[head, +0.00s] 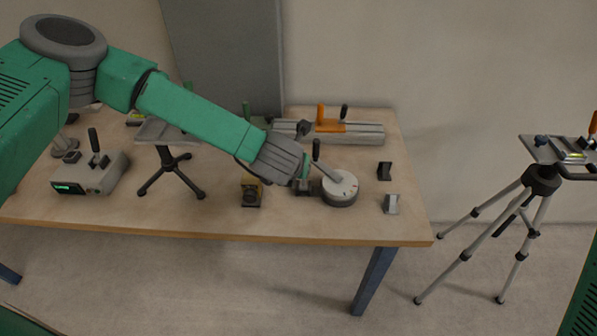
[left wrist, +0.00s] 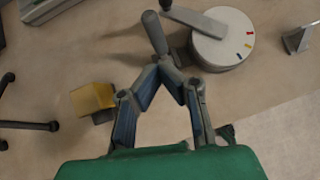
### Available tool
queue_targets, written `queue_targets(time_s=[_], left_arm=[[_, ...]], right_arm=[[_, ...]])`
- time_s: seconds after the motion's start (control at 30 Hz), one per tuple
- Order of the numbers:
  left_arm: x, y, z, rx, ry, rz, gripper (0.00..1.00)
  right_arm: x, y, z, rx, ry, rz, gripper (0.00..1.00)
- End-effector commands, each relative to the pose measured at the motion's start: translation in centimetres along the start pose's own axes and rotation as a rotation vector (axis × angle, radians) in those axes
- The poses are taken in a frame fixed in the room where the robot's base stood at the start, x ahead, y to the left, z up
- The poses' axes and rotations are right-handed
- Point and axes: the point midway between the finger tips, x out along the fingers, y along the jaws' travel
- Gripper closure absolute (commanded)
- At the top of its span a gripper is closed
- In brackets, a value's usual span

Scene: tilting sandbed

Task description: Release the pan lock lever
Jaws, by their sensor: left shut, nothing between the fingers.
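My left gripper (left wrist: 168,64) is shut and empty, its fingertips together in the left wrist view. A dark grey upright lever (left wrist: 154,33) stands just beyond the fingertips; I cannot tell whether they touch it. In the head view this lever (head: 316,150) rises beside a round white-topped dial (head: 341,187) with a grey arm across it. The dial (left wrist: 223,40) shows red, yellow and blue marks in the left wrist view. The lever's foot is partly hidden by my wrist and fingers. A tripod (head: 542,178) at the right also carries handles; no label shows which lever is the pan lock.
On the wooden table (head: 300,232) stand a grey control box (head: 90,174), a small black-legged stand (head: 170,172), a yellow block (head: 251,187) and a rail with an orange clamp (head: 335,125). Two small brackets sit near the right edge. Floor lies between table and tripod.

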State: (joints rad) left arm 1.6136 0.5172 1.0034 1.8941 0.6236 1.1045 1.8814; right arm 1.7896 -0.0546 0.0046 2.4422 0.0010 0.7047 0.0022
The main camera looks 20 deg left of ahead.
Motion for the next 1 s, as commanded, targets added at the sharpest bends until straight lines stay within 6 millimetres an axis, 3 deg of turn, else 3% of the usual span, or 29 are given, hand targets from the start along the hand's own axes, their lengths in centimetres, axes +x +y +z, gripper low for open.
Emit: queue_targets(time_s=[0.43, 1.0], left_arm=[[-6.6, 0.5, 2.0, 0.0, -0.001, 0.0, 1.0], [-7.5, 0.5, 2.3, 0.0, 0.002, 0.001, 1.0]], right_arm=[[0.5, 0.0, 0.0, -0.001, 0.001, 0.0, 0.6], [0.6, 0.0, 0.0, 0.0, 0.001, 0.0, 0.6]])
